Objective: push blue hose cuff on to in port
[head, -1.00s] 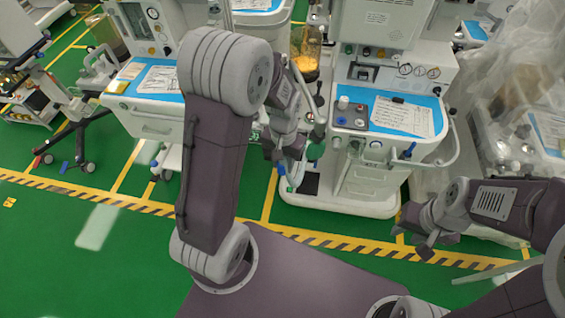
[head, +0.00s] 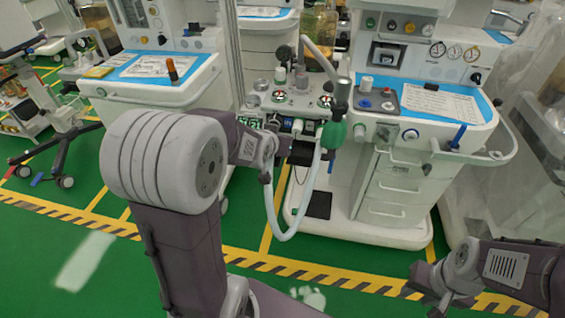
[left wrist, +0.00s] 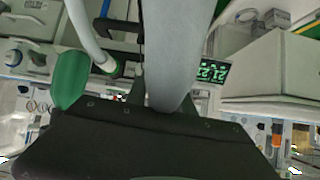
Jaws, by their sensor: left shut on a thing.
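The pale hose (head: 279,225) hangs in a U below the machine's small panel. Its left end runs up to my left gripper (head: 268,152), which is shut on it beside the panel. In the left wrist view the thick grey hose (left wrist: 178,45) runs up from between the dark fingers. The blue cuff is hidden by the gripper. White ports (head: 297,126) sit on the panel front; I cannot tell which is the in port. My right gripper (head: 432,288) appears open and empty, low at the right.
A green bag (head: 334,135) hangs beside the ports, below a grey cylinder (head: 341,98). A lit green display (left wrist: 212,72) is close to the left gripper. A white drawer cart (head: 398,190) stands right, another cart (head: 150,105) left.

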